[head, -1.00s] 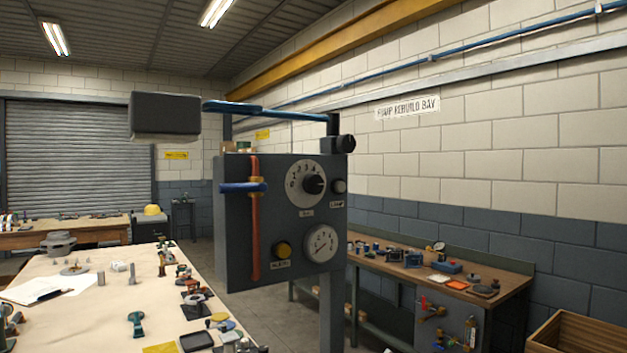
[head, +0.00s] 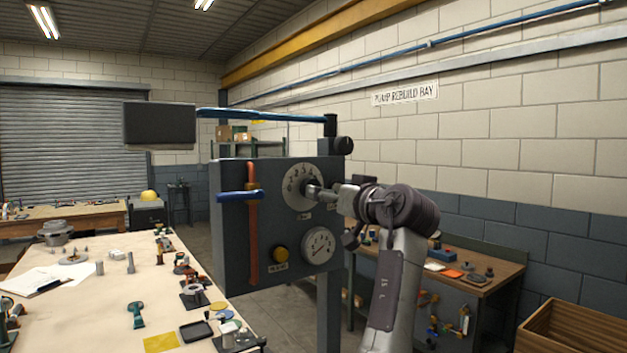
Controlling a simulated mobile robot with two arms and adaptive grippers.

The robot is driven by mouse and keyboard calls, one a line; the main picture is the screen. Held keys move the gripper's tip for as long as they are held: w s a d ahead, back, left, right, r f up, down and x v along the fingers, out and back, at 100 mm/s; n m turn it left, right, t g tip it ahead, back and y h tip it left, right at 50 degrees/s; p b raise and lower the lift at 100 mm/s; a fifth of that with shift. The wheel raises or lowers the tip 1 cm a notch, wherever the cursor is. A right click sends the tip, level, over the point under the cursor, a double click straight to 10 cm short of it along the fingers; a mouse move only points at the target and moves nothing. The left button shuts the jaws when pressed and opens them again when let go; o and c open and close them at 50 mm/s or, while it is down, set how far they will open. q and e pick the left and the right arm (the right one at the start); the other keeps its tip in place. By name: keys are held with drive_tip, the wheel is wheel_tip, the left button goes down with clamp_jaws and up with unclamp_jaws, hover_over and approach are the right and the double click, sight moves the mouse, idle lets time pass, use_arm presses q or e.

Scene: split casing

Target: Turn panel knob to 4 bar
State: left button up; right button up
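A dark grey panel (head: 232,255) stands upright in the middle of the head view. Its upper right holds a round pale dial plate (head: 293,199) with numbers, and a black knob (head: 312,187) at its centre. My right gripper (head: 322,190) is at the knob, reaching in from the right. Its fingers are small and overlap the knob, so I cannot tell whether they grip it. The knob's pointer and part of the scale are hidden. Below, a pressure gauge (head: 318,245) shows its face, but the reading is too small to tell. My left gripper is not in view.
A dark box (head: 160,123) hangs on a blue arm above left. A cluttered workbench (head: 110,305) lies left; another bench stands behind my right arm.

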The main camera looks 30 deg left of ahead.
sight(309, 180)
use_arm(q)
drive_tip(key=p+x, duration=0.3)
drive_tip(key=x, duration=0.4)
use_arm(e)
wheel_tip(309, 180, up, 4)
drive_tip(key=shift+r, duration=0.1)
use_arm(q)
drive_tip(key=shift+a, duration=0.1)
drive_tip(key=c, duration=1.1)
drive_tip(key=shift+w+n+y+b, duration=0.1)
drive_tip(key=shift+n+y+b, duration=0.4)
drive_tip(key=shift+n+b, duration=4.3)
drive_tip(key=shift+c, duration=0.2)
use_arm(e)
wheel_tip(309, 180, down, 7)
drive_tip(key=p, duration=0.2)
drive_tip(key=shift+p, duration=0.35)
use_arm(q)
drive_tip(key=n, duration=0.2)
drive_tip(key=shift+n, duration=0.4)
